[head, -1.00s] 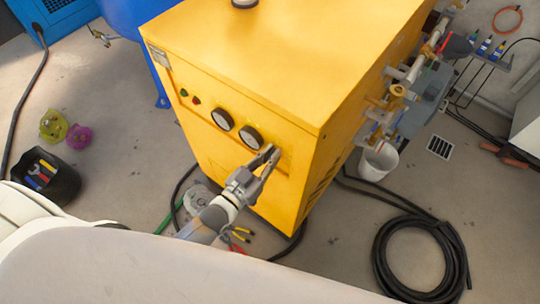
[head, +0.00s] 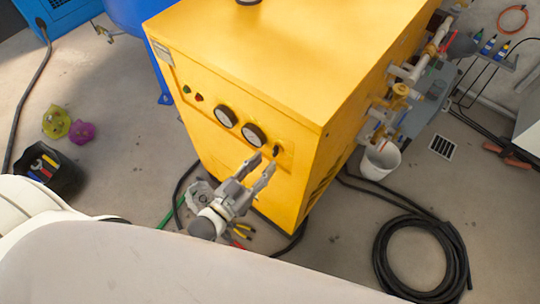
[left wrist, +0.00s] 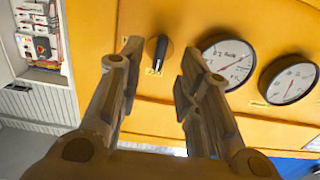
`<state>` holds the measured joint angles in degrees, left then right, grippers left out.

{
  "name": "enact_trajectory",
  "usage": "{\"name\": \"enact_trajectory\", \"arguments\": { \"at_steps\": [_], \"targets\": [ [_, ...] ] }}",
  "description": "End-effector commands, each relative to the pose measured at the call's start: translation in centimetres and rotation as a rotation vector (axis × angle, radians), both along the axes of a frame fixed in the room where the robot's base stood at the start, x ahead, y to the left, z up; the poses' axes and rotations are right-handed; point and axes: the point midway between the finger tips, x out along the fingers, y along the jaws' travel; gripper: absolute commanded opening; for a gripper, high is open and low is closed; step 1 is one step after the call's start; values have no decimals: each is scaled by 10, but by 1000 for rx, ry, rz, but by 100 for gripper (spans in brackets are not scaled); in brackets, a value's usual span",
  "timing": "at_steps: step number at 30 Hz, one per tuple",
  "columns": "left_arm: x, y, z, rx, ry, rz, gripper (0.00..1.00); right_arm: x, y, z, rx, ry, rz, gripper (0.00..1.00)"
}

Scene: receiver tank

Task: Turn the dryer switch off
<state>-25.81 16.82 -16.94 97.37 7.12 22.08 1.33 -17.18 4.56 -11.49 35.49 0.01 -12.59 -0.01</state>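The yellow dryer (head: 270,65) stands in the middle of the head view. Its dark switch knob (head: 276,149) is on the front panel, right of two round gauges. In the left wrist view the black knob (left wrist: 157,53) shows between and beyond my fingers, beside a small yellow label. My left gripper (head: 263,166) is open and empty, in front of the panel just below the knob. It also shows in the left wrist view (left wrist: 160,62), fingers apart on either side of the knob. I see no contact with the knob. My right gripper is not in view.
Gauges (head: 253,134), a green and a red light (head: 199,97) share the panel. Pipes and valves (head: 400,95) line the dryer's right side. A white bucket (head: 380,160), a coiled black hose (head: 425,255) and a black tool bin (head: 45,172) are on the floor.

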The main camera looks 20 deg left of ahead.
Motion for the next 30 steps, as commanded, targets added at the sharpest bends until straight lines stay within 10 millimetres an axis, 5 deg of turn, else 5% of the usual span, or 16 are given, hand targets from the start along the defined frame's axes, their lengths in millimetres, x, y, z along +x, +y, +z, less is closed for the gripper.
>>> {"name": "enact_trajectory", "arguments": {
  "at_steps": [6,12,30],
  "targets": [
    [-42,15,-1,0,3,0,32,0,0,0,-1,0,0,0],
    [-63,23,0,0,1,0,32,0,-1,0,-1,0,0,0],
    [-68,25,0,0,-1,0,32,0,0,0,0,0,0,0]
  ]
}}
